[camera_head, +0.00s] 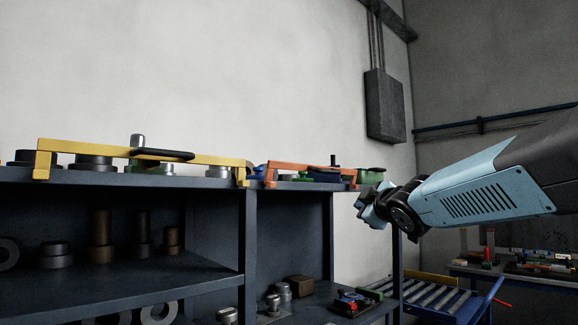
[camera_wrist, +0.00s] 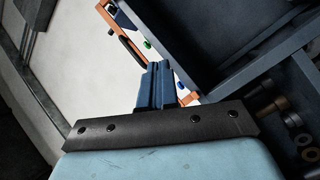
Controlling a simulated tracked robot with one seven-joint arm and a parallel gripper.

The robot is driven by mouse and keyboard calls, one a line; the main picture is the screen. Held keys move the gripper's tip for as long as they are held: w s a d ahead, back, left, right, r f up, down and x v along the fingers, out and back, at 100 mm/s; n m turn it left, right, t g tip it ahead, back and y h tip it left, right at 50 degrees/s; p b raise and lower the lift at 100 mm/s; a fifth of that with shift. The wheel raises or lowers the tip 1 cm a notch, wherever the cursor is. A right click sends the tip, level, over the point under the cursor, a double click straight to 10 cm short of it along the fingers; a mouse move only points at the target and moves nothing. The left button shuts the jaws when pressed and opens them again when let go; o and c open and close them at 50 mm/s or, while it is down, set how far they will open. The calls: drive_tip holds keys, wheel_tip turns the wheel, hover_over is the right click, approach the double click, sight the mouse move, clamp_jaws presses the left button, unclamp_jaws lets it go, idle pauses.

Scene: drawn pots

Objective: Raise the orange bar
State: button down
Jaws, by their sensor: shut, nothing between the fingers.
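The orange bar (camera_head: 300,166) lies low across the front of the right shelf top, with a short leg bending down at each end. In the wrist view, parts of the orange bar (camera_wrist: 107,15) show beyond my fingers, and the fingers hide some of it. My gripper (camera_head: 367,204) is shut and empty, just right of and slightly below the bar's right end in the head view. In the wrist view, my gripper (camera_wrist: 157,66) has its two blue fingers together, pointing toward the shelf. I cannot tell whether they touch the bar.
A yellow bar (camera_head: 110,149) with a black handle (camera_head: 162,154) spans the left shelf top. Dark round parts and a green item (camera_head: 370,176) stand on the shelf top. A roller cart (camera_head: 440,296) and a workbench (camera_head: 515,270) are at the lower right.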

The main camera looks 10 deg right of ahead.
drive_tip(key=w+a+r+n+t+y, duration=0.1)
drive_tip(key=w+a+r+n+y, duration=0.3)
drive_tip(key=r+n+y, duration=0.15)
drive_tip(key=n+g+y, duration=0.2)
drive_tip(key=n+y, duration=0.3)
drive_tip(key=n, duration=0.3)
approach(288, 164)
drive_tip(key=w+a, duration=0.1)
drive_tip(key=w+a+r, duration=0.1)
drive_tip(key=a, duration=0.1)
drive_tip(key=w+a, duration=0.1)
drive_tip(key=a, duration=0.1)
drive_tip(key=shift+a+r, duration=0.1)
drive_tip(key=shift+r, duration=0.05)
drive_tip(key=shift+w+a+r, duration=0.2)
drive_tip(key=shift+w+a, duration=0.15)
drive_tip(key=shift+w, duration=0.15)
drive_tip(key=shift+w+a+r, duration=0.45)
drive_tip(key=shift+w+a, duration=0.1)
drive_tip(key=shift+w, duration=0.05)
drive_tip(key=shift+d, duration=0.1)
